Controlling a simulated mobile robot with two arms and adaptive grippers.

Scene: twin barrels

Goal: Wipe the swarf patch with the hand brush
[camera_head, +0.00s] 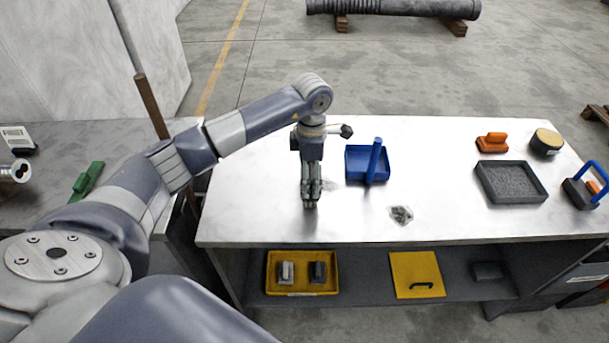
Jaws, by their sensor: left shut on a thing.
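The swarf patch (401,214), a small dark grey heap of scraps, lies on the pale bench top (440,185) near its front edge. My left gripper (311,203) points down over the bench, left of the patch and apart from it. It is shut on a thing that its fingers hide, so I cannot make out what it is. A faint grey mark (329,185) shows on the bench just right of the fingers. I cannot identify the hand brush for certain. My right gripper is not in view.
A blue pan (354,162) with an upright handle stands right of my left gripper. An orange-handled tool (492,142), grey tray (512,164), round tin (546,142) and blue-handled carrier (580,194) stand at right. A green tool (87,182) lies on the left bench.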

